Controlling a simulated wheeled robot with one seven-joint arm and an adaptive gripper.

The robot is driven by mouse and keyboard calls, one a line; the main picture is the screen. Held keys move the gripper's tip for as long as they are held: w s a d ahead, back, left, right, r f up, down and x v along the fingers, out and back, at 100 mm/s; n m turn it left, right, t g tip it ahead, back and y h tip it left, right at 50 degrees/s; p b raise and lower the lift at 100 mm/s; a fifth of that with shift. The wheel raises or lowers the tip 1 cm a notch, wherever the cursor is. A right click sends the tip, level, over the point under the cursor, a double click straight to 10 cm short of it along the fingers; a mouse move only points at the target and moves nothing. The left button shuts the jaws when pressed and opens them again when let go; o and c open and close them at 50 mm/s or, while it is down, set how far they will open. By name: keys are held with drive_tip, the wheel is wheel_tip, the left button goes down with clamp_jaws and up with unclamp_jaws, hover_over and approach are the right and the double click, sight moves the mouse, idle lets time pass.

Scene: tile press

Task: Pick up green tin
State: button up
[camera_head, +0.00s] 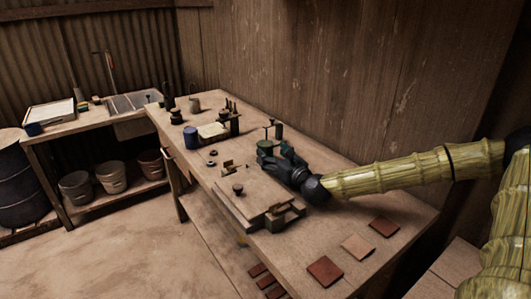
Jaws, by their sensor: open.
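My gripper (272,163) is dark and reaches in from the right over the workbench (375,222), low near the bench top. It is open, with its fingers pointing left. A small dark green upright object (279,131), possibly the green tin, stands just beyond the gripper. Other dark green shapes lie around the fingers, and I cannot tell them apart from the gripper. I cannot tell for sure which one is the green tin, or whether the fingers touch anything.
A wooden press-like block (240,205) lies in front of the gripper. Tiles (325,271) lie at the bench's near end. A wooden wall (330,85) runs close behind the bench.

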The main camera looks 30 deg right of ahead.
sight(265, 147)
drive_tip(key=shift+w+a+p, duration=0.2)
drive_tip(key=shift+w+p, duration=0.1)
drive_tip(key=shift+w, duration=2.25)
drive_tip(key=c, duration=1.3)
drive_tip(key=shift+r, duration=0.1)
